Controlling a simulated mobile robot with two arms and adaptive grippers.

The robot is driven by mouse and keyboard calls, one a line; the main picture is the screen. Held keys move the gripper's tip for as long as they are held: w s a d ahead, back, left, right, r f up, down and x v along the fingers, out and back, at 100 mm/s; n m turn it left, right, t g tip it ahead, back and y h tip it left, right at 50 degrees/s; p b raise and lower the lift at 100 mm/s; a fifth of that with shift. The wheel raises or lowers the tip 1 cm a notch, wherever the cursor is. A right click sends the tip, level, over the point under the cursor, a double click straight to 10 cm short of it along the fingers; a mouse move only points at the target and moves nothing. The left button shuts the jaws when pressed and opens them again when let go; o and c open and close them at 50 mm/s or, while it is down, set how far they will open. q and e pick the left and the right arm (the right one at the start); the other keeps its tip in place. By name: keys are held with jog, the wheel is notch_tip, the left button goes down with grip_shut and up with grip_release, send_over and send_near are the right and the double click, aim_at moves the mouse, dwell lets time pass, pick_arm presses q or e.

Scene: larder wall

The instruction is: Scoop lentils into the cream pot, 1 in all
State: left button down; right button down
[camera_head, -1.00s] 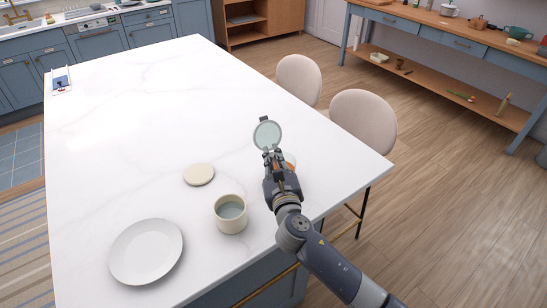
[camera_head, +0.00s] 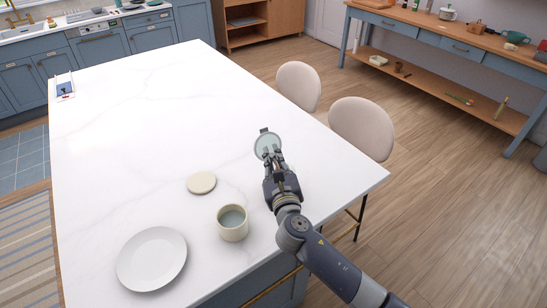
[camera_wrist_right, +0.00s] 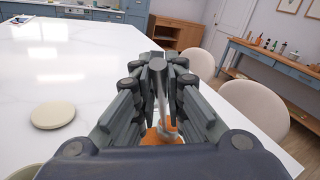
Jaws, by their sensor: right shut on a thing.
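The cream pot (camera_head: 232,228) stands open on the white island, left of my right arm. Its inside looks grey and empty. Its rim shows at the lower left of the right wrist view (camera_wrist_right: 22,172). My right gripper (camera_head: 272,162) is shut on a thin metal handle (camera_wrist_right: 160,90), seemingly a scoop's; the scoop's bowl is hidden. Orange lentils (camera_wrist_right: 158,136) show below the fingers in the wrist view. A round glassy lid (camera_head: 268,143) stands tilted up just beyond the fingertips; the jar under it is mostly hidden by my gripper. My left gripper is out of view.
A cream disc (camera_head: 201,182), like a pot lid, lies behind the pot. A white plate (camera_head: 152,259) lies front left. Two chairs (camera_head: 361,127) stand along the island's right edge. The island's far half is mostly clear, with a small stand (camera_head: 64,88) at the far left.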

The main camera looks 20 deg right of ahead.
jog(key=shift+r+p, duration=1.75)
jog(key=shift+r, duration=1.15)
